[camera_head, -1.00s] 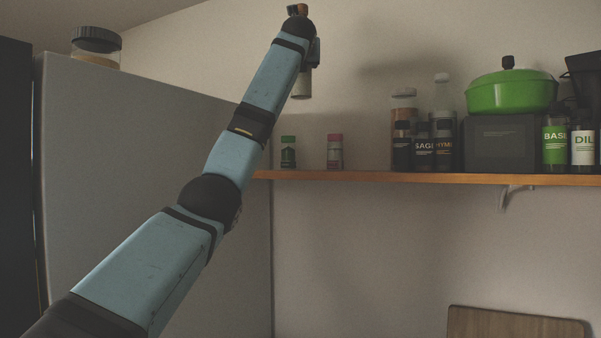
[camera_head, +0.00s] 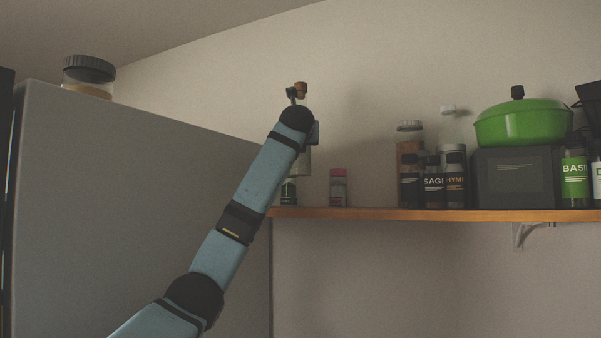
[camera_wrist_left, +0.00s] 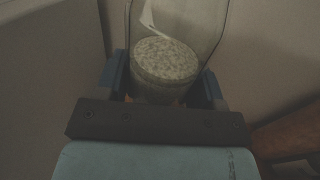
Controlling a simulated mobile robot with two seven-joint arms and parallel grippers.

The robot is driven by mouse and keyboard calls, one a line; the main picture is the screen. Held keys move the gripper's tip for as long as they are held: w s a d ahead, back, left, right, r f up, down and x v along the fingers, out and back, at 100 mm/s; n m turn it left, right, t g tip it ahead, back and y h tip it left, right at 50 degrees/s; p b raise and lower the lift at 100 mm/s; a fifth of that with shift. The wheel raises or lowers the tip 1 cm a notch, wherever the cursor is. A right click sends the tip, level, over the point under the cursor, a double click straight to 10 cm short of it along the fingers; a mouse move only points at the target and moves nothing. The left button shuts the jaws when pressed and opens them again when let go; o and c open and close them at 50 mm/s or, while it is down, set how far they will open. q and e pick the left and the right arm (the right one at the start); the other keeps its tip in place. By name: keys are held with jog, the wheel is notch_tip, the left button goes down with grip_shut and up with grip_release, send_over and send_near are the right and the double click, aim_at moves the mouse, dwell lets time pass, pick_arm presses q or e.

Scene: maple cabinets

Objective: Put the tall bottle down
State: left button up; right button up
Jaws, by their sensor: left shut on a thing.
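The tall bottle is clear, with a brown stopper (camera_head: 300,89) showing above my wrist in the head view. Its pale lower part (camera_head: 306,161) shows below the wrist, above the shelf (camera_head: 400,214). In the left wrist view the bottle's clear wall (camera_wrist_left: 207,22) rises around speckled pale contents (camera_wrist_left: 165,60). My left gripper (camera_wrist_left: 165,88) is shut on the bottle, one finger on each side. In the head view my arm hides the fingers and the bottle's middle. The bottle looks about upright and apart from the shelf. My right gripper is not in view.
A green-labelled jar (camera_head: 289,192), partly covered by my arm, and a red-capped jar (camera_head: 339,188) stand close by the bottle in the picture. Several spice jars (camera_head: 432,184), a dark box (camera_head: 513,178) and a green pot (camera_head: 520,126) stand farther right. A grey fridge (camera_head: 130,200) is left.

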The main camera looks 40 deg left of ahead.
aim_at(300, 168)
pick_arm(q)
notch_tip(300, 168, down, 3)
jog(key=shift+f, duration=0.1)
jog(key=shift+s+f, duration=0.1)
jog(key=shift+f, duration=0.45)
notch_tip(300, 168, down, 3)
jog(key=shift+d+f+p, duration=0.1)
jog(key=shift+p, duration=0.2)
jog(key=shift+f, duration=0.3)
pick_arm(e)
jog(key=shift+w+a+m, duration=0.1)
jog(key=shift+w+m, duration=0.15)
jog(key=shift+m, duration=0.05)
pick_arm(q)
jog(key=o, duration=1.2)
jog(key=shift+f, duration=0.1)
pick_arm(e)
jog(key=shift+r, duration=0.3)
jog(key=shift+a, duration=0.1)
